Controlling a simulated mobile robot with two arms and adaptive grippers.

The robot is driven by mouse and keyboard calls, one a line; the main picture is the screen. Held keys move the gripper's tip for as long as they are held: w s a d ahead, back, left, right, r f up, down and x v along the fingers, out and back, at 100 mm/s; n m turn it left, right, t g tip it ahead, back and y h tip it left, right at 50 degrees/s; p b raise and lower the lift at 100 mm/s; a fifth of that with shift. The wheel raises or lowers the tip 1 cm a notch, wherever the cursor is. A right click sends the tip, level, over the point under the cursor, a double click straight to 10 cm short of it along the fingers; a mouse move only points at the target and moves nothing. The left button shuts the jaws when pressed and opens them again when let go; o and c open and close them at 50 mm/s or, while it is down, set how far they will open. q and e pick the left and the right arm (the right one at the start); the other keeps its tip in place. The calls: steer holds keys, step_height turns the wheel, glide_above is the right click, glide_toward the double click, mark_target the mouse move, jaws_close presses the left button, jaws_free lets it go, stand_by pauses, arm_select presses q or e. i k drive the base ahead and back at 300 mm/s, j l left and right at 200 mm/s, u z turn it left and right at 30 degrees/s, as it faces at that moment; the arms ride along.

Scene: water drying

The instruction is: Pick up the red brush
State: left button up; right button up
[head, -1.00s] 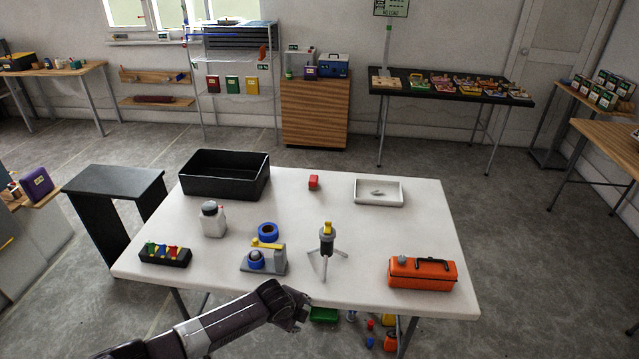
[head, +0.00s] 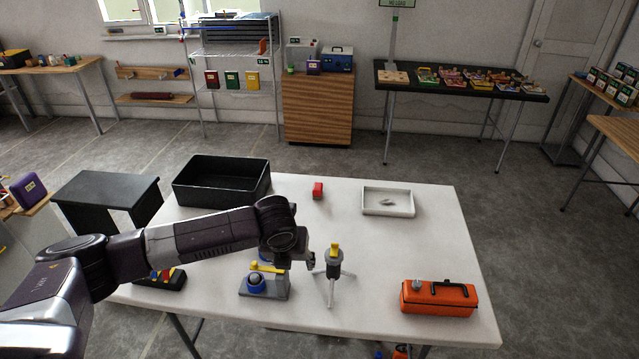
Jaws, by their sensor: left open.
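A small red object (head: 318,190) lies at the back middle of the white table (head: 420,245). It looks like a block, and it is too small to tell whether it is the brush. No clear brush shape shows elsewhere on the table. My left gripper (head: 310,261) is open and empty, above the table's middle, nearer the front than the red object and beside the tripod's head. My left arm hides the white bottle and most of the blue tape roll. My right gripper is not in view.
A black bin (head: 222,196) stands at the back left, a white tray (head: 388,212) at the back right. A grey tape dispenser (head: 277,289), a small tripod (head: 333,272) and an orange toolbox (head: 438,299) stand along the front. The table around the red object is clear.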

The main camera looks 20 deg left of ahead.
mark_target(318, 190)
steer(key=i+j, duration=0.2)
steer(key=i, duration=0.3)
steer(key=i+j, duration=0.2)
steer(key=i, duration=0.3)
steer(key=i+j, duration=0.2)
steer(key=i, duration=0.3)
